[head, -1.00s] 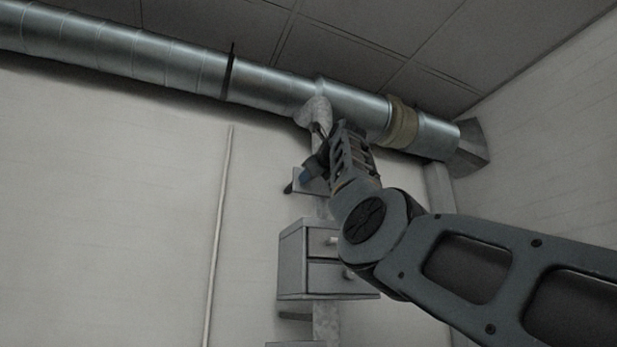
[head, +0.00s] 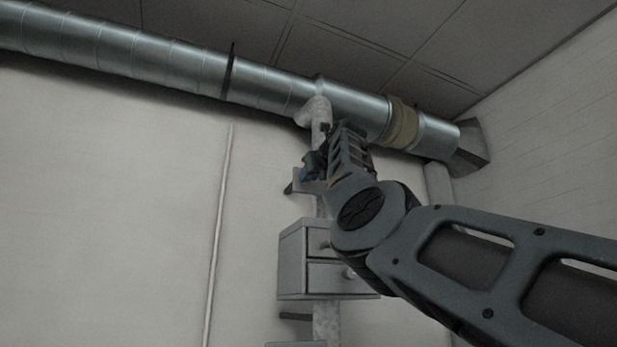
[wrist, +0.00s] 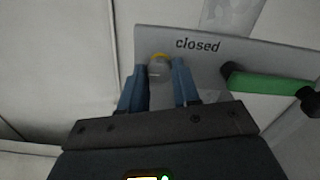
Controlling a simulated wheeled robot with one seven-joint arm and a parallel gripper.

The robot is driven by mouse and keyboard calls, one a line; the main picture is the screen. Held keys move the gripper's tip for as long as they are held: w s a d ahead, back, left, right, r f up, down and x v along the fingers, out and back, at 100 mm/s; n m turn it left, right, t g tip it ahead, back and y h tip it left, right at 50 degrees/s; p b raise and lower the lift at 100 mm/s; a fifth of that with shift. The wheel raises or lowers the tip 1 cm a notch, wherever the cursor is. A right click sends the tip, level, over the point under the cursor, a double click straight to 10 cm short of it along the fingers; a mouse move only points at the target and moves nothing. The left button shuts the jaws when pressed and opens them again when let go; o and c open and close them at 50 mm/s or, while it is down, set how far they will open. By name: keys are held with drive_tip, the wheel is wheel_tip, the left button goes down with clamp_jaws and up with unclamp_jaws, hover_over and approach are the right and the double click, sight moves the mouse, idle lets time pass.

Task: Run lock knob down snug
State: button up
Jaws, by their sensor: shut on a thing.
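In the wrist view the lock knob (wrist: 159,70) is a small round grey knob with a yellow rim along its top. It sits at the left part of a grey plate (wrist: 225,68) marked "closed". My gripper (wrist: 160,66) has its two blue fingers on either side of the knob and is shut on it. Whether the knob is snug against the plate cannot be seen. In the head view my gripper (head: 309,173) is up at the small plate on the wall post, and the knob is hidden there.
A green handle (wrist: 270,84) with black ends lies right of my fingers. The wall at left is mostly clear.

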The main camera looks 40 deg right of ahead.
drive_tip(key=o, duration=0.5)
drive_tip(key=shift+m, duration=0.3)
drive_tip(key=shift+b+v, duration=1.8)
drive_tip(key=shift+v, duration=0.75)
